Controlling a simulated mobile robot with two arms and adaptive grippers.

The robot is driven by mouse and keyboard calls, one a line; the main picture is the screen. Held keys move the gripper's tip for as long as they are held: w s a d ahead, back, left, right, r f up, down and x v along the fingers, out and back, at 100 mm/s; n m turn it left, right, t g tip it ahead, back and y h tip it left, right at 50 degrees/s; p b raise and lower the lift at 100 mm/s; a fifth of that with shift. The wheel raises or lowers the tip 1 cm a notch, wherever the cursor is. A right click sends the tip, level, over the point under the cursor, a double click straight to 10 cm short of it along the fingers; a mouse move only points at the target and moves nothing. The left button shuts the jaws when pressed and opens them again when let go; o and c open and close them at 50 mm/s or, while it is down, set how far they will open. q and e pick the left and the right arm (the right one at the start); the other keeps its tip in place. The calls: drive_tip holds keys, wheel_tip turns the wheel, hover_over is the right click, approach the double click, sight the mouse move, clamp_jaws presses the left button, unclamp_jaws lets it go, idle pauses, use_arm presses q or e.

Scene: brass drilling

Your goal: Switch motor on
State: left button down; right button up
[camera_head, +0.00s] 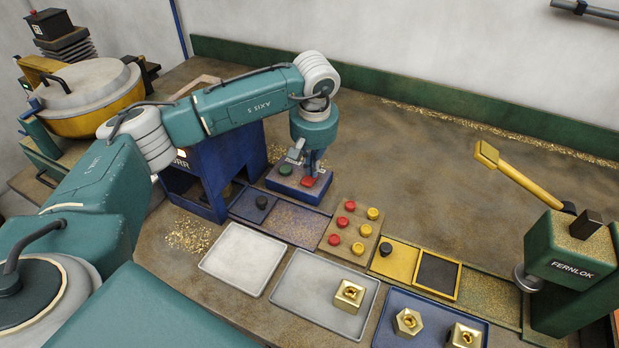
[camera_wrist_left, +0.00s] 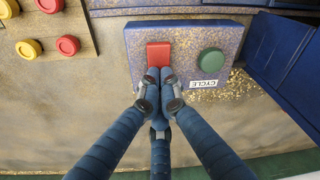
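A blue button box (camera_head: 299,190) stands on the bench beside a dark blue machine. It carries a red button (camera_head: 308,181) and a green button (camera_head: 286,170). In the left wrist view the red square button (camera_wrist_left: 158,54) lies just beyond the fingertips. The round green button (camera_wrist_left: 211,60) is to its right, by a label reading CYCLE. My left gripper (camera_head: 313,167) points down over the red button. In the left wrist view the fingers of my left gripper (camera_wrist_left: 160,80) are drawn together, with nothing between them. I cannot tell whether they touch the button. My right gripper is not in view.
The dark blue machine (camera_head: 215,165) stands close left of the box. A wooden board (camera_head: 349,233) with red and yellow knobs is in front. Trays with brass nuts (camera_head: 349,296) lie nearer. A green FERNLOK press (camera_head: 570,265) is at right. The bench behind is mostly clear.

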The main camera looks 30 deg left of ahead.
use_arm(q)
drive_tip(key=shift+s+r+p, duration=0.1)
drive_tip(key=shift+r+p, duration=1.85)
drive_tip(key=shift+r, duration=1.55)
